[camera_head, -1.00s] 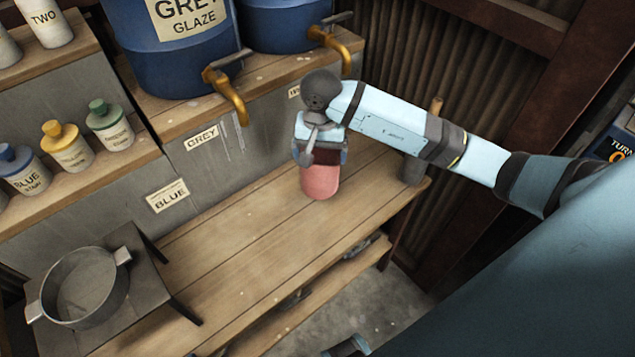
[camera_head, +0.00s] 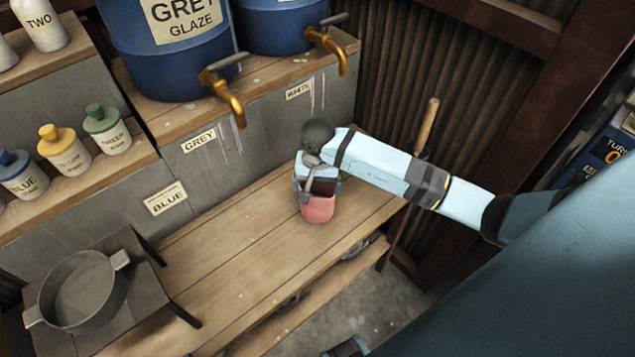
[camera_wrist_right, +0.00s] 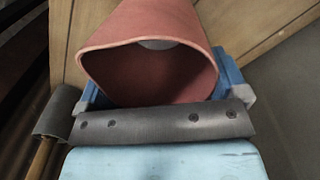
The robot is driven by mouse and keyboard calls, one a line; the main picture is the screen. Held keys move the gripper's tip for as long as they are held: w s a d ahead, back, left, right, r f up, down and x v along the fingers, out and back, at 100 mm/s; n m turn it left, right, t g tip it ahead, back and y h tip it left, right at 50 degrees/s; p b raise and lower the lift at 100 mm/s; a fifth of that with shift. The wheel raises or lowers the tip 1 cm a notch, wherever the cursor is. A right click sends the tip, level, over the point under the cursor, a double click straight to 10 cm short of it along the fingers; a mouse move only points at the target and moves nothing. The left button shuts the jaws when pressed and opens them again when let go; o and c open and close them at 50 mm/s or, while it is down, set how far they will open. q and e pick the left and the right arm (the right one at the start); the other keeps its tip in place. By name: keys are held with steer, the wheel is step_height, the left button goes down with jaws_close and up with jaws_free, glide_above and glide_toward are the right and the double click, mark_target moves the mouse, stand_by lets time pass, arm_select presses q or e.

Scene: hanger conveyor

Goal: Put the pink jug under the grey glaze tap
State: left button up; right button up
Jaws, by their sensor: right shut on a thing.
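The pink jug (camera_head: 318,209) is in my right gripper (camera_head: 317,187), over the wooden bench. I cannot tell whether its base touches the boards. In the right wrist view the jug (camera_wrist_right: 150,75) shows its open mouth, with the blue fingers of my right gripper (camera_wrist_right: 155,95) at its sides. The grey glaze tap (camera_head: 228,98) is brass with a grey lever. It sticks out from the blue GREY GLAZE barrel (camera_head: 165,60), up and left of the jug. The jug stands to the right of this tap's line. My left gripper is not in view.
A GREY label (camera_head: 199,140) and a BLUE label (camera_head: 166,198) mark the wall behind the bench (camera_head: 230,250). Another brass tap (camera_head: 330,45) is above a WHITE label. A grey pot (camera_head: 82,292) sits on a dark stand at left. The bench between is clear.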

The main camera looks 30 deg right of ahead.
steer(key=shift+f, duration=0.15)
steer(key=o, duration=1)
steer(key=shift+o, duration=0.2)
